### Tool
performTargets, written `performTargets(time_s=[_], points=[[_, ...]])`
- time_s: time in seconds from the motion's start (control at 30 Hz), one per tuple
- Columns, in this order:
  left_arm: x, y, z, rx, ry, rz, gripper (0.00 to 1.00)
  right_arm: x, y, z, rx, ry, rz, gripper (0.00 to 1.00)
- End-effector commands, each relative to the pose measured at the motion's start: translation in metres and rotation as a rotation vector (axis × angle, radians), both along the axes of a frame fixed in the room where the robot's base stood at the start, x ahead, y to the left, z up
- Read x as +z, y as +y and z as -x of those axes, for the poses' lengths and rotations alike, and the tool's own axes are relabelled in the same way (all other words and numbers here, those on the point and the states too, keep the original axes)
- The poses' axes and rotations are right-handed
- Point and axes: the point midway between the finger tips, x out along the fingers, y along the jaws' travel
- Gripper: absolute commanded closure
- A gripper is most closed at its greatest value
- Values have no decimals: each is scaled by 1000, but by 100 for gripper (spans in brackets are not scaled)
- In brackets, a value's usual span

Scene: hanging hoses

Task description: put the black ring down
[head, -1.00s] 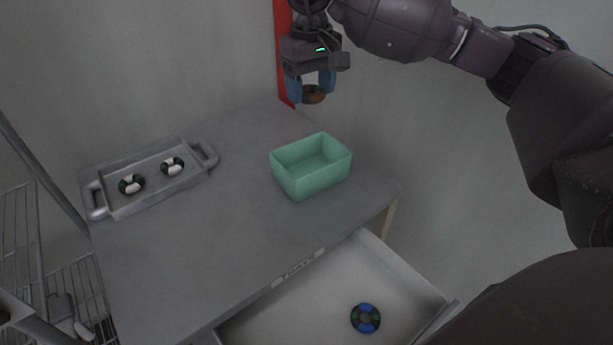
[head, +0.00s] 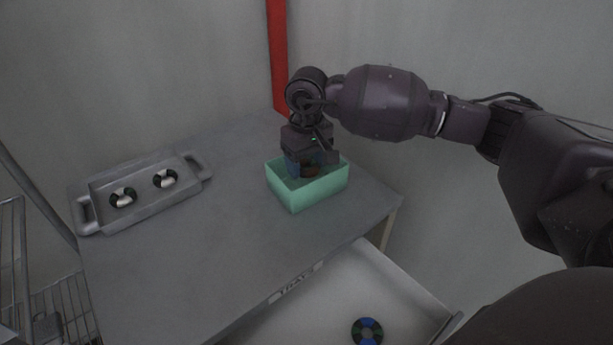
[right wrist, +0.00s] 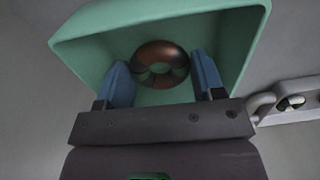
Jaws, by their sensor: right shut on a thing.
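A dark ring (head: 310,171), brown with black parts, is in my right gripper (head: 308,167). My right gripper is shut on the ring and reaches down into the green open box (head: 322,190). In the right wrist view, the ring (right wrist: 161,54) shows between the two blue fingers, inside the walls of the green box (right wrist: 95,38). I cannot tell whether the ring touches the box floor. My left gripper is not in view.
A grey tray (head: 147,216) with two black-and-white rings (head: 123,197) (head: 165,179) stands on the left of the grey table (head: 210,235). An open drawer (head: 290,322) below holds a black, blue and green ring (head: 367,332). A wire rack (head: 62,300) stands at left.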

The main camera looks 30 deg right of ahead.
Motion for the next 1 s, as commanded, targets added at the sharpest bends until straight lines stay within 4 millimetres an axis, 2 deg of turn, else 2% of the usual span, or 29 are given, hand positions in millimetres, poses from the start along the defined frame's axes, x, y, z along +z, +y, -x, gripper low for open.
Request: performTargets(time_s=[0.3,0.77,0.8,0.93,1.0], points=[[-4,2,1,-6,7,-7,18,-39,0,1,-1,3,-1,61],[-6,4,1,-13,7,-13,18,-46,0,0,0,1,0,61],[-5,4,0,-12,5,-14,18,-44,0,0,0,0,0,32],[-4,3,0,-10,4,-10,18,-44,0,0,0,-1,0,13],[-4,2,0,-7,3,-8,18,-44,0,0,0,-1,0,13]])
